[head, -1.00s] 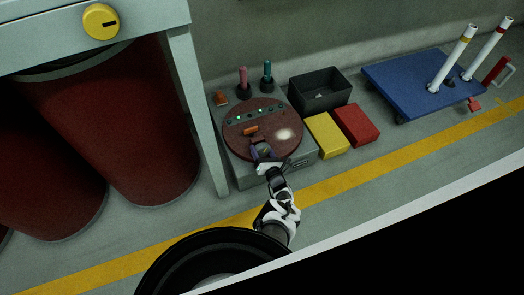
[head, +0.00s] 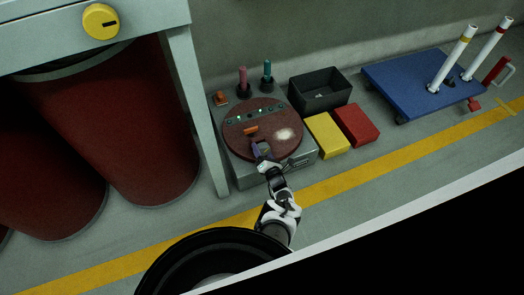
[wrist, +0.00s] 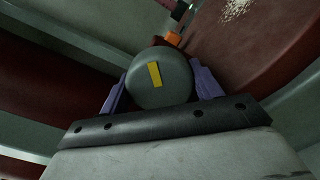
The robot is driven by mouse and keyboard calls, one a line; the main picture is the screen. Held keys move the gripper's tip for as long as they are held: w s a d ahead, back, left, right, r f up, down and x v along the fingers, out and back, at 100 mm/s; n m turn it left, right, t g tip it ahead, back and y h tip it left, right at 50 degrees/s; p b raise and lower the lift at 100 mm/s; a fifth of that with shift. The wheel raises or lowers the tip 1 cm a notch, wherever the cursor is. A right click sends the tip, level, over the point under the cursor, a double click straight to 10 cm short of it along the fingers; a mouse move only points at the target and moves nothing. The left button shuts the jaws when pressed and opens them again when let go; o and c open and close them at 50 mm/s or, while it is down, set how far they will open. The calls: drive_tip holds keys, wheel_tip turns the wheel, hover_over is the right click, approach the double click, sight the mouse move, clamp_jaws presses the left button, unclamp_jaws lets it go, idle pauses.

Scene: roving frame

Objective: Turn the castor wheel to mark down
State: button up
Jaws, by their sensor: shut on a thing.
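The castor wheel (wrist: 160,78) is a grey disc with a short yellow mark (wrist: 155,75) on its face. In the head view my gripper (head: 260,151) is at the near edge of a red-brown round plate (head: 270,143). My gripper mostly hides the wheel there.
The plate tops a grey box (head: 304,164) with an orange piece (head: 250,130) on it. Yellow (head: 325,135) and red (head: 356,124) blocks and a black bin (head: 320,91) stand right. A table leg (head: 202,110) is close on the left.

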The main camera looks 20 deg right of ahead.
drive_tip(key=o, duration=1)
